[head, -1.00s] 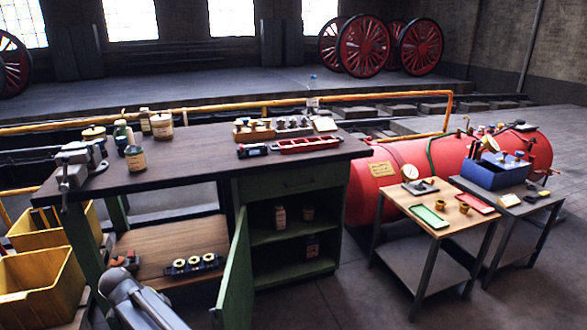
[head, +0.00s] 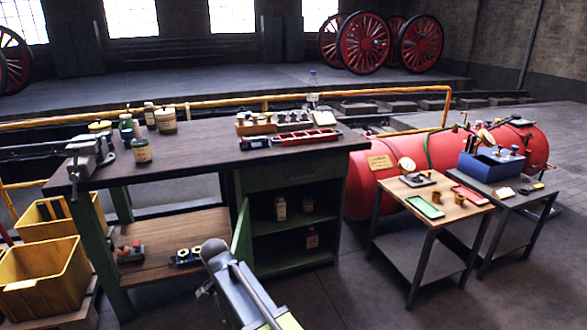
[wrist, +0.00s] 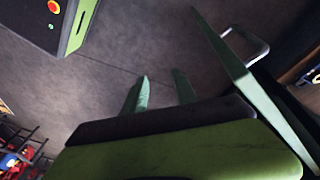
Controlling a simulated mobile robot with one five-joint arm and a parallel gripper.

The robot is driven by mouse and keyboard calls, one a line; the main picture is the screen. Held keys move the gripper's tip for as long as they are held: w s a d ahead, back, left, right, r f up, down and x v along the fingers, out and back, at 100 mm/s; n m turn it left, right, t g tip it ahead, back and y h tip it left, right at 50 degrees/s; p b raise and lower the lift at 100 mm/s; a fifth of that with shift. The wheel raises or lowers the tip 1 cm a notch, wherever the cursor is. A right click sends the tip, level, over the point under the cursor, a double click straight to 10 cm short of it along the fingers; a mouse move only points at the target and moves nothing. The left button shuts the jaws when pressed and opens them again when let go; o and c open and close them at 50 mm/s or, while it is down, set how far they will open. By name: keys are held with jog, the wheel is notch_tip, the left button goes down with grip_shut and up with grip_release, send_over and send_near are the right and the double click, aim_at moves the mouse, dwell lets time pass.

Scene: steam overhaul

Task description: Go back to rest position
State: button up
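My gripper (wrist: 160,74) shows in the wrist view as two green fingers, apart, with bare floor between and beyond them. It is open and empty. In the head view my arm reaches up from the bottom centre, in front of the workbench, and the fingers are out of that picture. The green cabinet door (head: 241,232) of the workbench stands open, its lower part hidden by my arm. In the wrist view a green panel with a metal handle, apparently this door (wrist: 235,70), stands right of my fingers, apart from them.
The workbench (head: 215,160) carries a vice, jars and a red tray. Yellow bins (head: 45,275) stand at left. A wooden-topped table (head: 445,222) and a grey table with a blue box (head: 490,168) stand at right, before a red boiler (head: 375,185). Floor at lower right is clear.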

jog(key=s+d+n+y, duration=0.15)
jog(key=d+n, duration=0.25)
jog(key=d, duration=1.2)
jog(key=s+d+n+y, duration=0.1)
jog(key=s+d+n, duration=0.2)
jog(key=d, duration=1.3)
notch_tip(320, 180, up, 20)
jog(key=a+p, duration=0.1)
jog(key=p, duration=2)
jog(key=shift+w+r+g, duration=0.15)
jog(key=shift+w+g, duration=0.25)
